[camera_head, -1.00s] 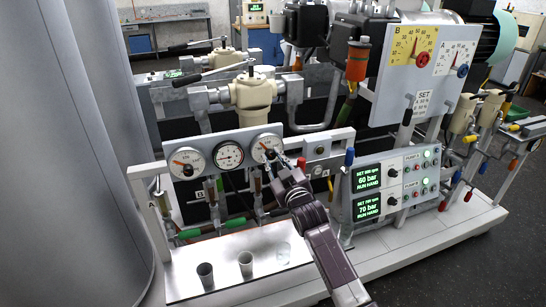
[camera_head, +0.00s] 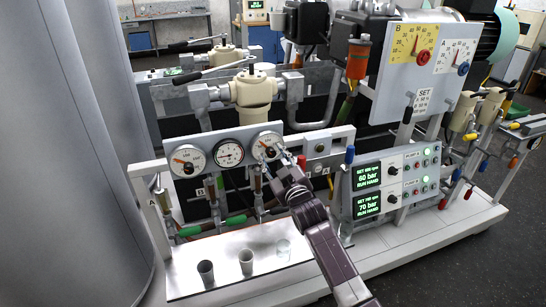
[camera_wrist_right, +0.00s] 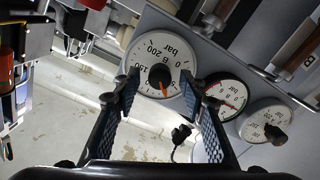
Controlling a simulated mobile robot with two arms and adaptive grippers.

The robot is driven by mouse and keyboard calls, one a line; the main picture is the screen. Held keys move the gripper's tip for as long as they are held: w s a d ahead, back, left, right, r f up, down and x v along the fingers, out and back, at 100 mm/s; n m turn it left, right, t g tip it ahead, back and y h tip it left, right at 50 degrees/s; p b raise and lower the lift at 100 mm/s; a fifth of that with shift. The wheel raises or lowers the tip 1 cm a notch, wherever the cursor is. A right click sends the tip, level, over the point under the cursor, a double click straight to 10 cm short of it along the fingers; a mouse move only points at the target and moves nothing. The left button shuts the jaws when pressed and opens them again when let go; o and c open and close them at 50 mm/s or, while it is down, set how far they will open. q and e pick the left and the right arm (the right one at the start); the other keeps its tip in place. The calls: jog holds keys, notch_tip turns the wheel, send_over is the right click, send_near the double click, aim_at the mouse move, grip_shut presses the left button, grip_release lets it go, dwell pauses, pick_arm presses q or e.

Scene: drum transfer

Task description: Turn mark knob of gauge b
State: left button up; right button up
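The round white gauge marked B (camera_wrist_right: 150,62) fills the upper middle of the right wrist view, with a dark knob and orange pointer (camera_wrist_right: 161,79) at its centre. It is the rightmost of three dials in the head view (camera_head: 264,143), partly covered by my gripper. My right gripper (camera_wrist_right: 160,76) is open, its fingertips on either side of the knob in the picture. I cannot tell whether they touch it. In the head view my right gripper (camera_head: 280,157) is in front of this gauge. My left gripper is not in view.
A smaller gauge (camera_head: 229,153) and another large gauge (camera_head: 187,160) sit left on the same panel. Cups (camera_head: 205,271) stand on the metal tray (camera_head: 185,287) below. A control box (camera_head: 394,183) is at the right. A yellow and white scale board (camera_head: 402,83) stands above.

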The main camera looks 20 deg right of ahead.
jog(key=s, duration=1.2)
jog(key=shift+d, duration=0.2)
